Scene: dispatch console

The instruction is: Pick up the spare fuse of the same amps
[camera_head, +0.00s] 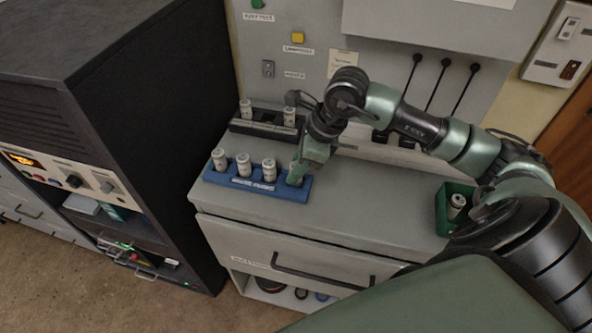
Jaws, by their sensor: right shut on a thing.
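A blue rack (256,184) stands at the left front of the grey console top. Three white cylindrical fuses stand upright in it: one at the left (219,159), one in the middle (243,165) and one further right (269,170). My right gripper (298,174) is at the rack's right end, pointing down, shut on a fuse that its fingers mostly hide. Whether that fuse is still seated in the rack I cannot tell. The amp markings are too small to read. My left gripper is not in view.
A dark holder (264,130) behind the rack carries a fuse at each end, left (246,109) and right (289,117). A green bin (443,211) at the right holds a white fuse (457,201). A tall black cabinet (130,110) stands left. The console top between rack and bin is clear.

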